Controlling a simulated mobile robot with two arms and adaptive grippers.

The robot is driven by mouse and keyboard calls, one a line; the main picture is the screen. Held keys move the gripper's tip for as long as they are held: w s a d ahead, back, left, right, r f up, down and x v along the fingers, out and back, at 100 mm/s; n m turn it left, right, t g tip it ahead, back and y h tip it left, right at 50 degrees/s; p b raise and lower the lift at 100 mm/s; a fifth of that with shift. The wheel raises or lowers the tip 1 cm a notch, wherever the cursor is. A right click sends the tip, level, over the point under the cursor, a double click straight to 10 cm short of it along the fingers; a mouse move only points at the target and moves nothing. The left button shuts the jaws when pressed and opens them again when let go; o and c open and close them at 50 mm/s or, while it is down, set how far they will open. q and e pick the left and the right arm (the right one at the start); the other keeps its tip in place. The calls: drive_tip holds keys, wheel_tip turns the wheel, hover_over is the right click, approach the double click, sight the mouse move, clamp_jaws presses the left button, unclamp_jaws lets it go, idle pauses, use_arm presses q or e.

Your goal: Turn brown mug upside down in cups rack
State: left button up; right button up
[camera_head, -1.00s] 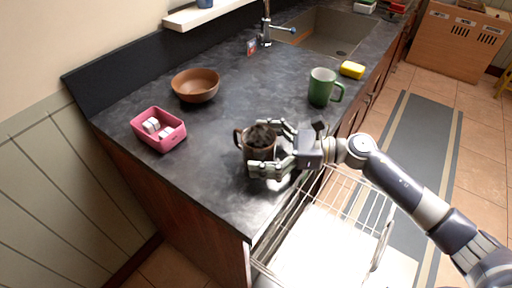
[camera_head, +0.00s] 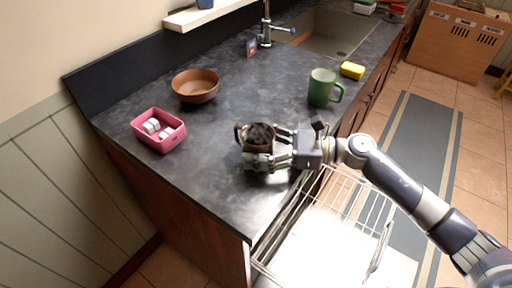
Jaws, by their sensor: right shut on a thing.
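The brown mug (camera_head: 259,137) stands upright on the dark countertop near its front edge, with its handle to the left. My right gripper (camera_head: 262,148) is shut around its body from the right, one finger on the near side and one on the far side. The cups rack (camera_head: 345,212) is a white wire rack pulled out below the counter, at the lower middle right; it looks empty. My left gripper is not in view.
A green mug (camera_head: 322,88) and a yellow sponge (camera_head: 352,70) stand behind, near the sink (camera_head: 326,32). A brown bowl (camera_head: 196,85) and a pink basket with white items (camera_head: 159,131) are at the left. The counter between them is clear.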

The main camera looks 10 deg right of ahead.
drive_tip(key=shift+r+p, duration=2.5)
drive_tip(key=shift+r, duration=2.5)
drive_tip(key=m+p, duration=0.3)
drive_tip(key=shift+r+m, duration=0.25)
drive_tip(key=shift+m, duration=0.15)
drive_tip(key=shift+f+m+p, duration=0.1)
drive_tip(key=shift+m+p, duration=0.25)
drive_tip(key=shift+m, duration=0.25)
drive_tip(key=shift+f+m+g, duration=0.2)
drive_tip(key=shift+m+g, duration=0.1)
drive_tip(key=shift+g, duration=0.1)
